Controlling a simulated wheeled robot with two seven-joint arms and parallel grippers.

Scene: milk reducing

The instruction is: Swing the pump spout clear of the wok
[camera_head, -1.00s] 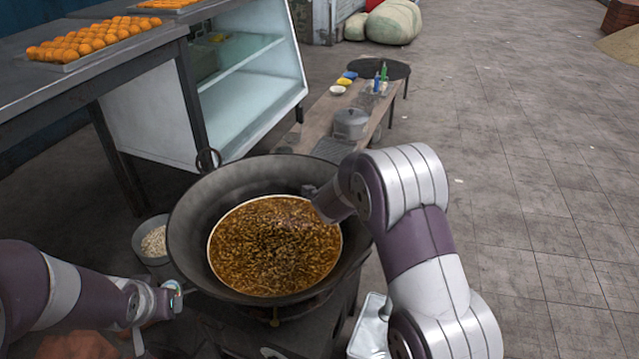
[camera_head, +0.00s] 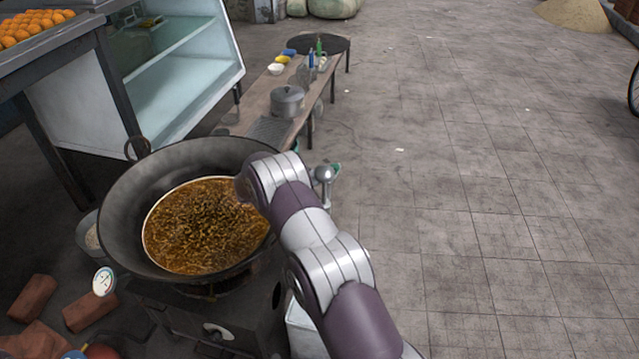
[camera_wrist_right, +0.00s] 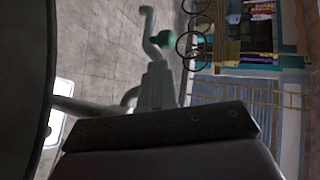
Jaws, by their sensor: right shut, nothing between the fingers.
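The wok (camera_head: 120,200), filled with bubbling brown liquid, sits on a stove at the left in the head view. A grey pump fitting (camera_head: 324,175) with a green part stands just right of the wok, beside my right arm. In the right wrist view a bent grey pipe (camera_wrist_right: 150,35) with a green knob (camera_wrist_right: 172,39) rises at the top centre. My right gripper (camera_wrist_right: 157,80) appears shut in front of it, and I cannot tell if they touch. In the head view my right forearm hides this gripper. My left gripper is out of view.
A low bench (camera_head: 255,105) with a lidded pot (camera_head: 287,102) stands behind the wok. A white container (camera_head: 303,335) is below my right arm. Bricks (camera_head: 90,312) and a gauge (camera_head: 103,281) are at lower left. The paved floor on the right is open.

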